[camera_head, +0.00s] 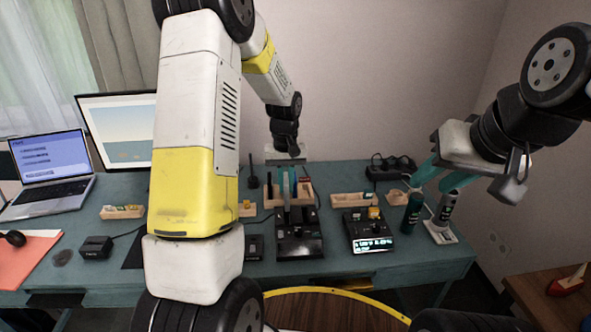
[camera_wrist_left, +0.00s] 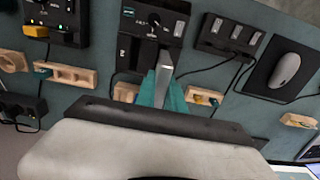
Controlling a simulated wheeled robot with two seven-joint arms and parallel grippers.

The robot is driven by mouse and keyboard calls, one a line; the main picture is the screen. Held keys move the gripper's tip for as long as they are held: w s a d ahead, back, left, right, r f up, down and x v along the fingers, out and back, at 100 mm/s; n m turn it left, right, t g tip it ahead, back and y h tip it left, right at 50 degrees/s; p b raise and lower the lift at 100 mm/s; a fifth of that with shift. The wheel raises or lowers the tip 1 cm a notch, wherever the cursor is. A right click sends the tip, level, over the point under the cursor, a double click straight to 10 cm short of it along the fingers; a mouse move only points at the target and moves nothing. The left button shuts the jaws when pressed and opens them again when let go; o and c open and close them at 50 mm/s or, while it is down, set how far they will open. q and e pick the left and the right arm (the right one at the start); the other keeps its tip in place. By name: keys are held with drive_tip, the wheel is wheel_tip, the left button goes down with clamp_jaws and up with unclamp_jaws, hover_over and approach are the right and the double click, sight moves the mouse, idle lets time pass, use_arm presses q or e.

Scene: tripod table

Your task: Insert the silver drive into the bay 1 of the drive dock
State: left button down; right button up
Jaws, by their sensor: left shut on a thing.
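My left gripper (camera_head: 288,182) is shut on the silver drive (camera_wrist_left: 164,68). In the left wrist view its teal fingers (camera_wrist_left: 160,95) grip the drive, which points away from the camera as a narrow upright plate. The black drive dock (camera_head: 299,243) stands mid-table; it also shows in the left wrist view (camera_wrist_left: 152,22). The drive's free end overlaps the dock's near edge in that view; I cannot tell whether they touch. The bay openings are not clear.
A black device with a lit display (camera_head: 370,231) stands right of the dock. A dark bottle (camera_head: 412,212) and a silver can (camera_head: 446,209) stand at the right. Wooden holders (camera_head: 350,200) and a power strip (camera_head: 390,167) line the back. A laptop (camera_head: 47,170) is at left.

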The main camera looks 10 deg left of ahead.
sight(287, 206)
use_arm(q)
drive_tip(key=shift+f, duration=1.7)
drive_tip(key=shift+f, duration=2.55)
drive_tip(key=c, duration=1.3)
unclamp_jaws()
drive_tip(key=shift+c, duration=0.2)
drive_tip(key=shift+r, duration=3.9)
drive_tip(key=shift+r, duration=0.1)
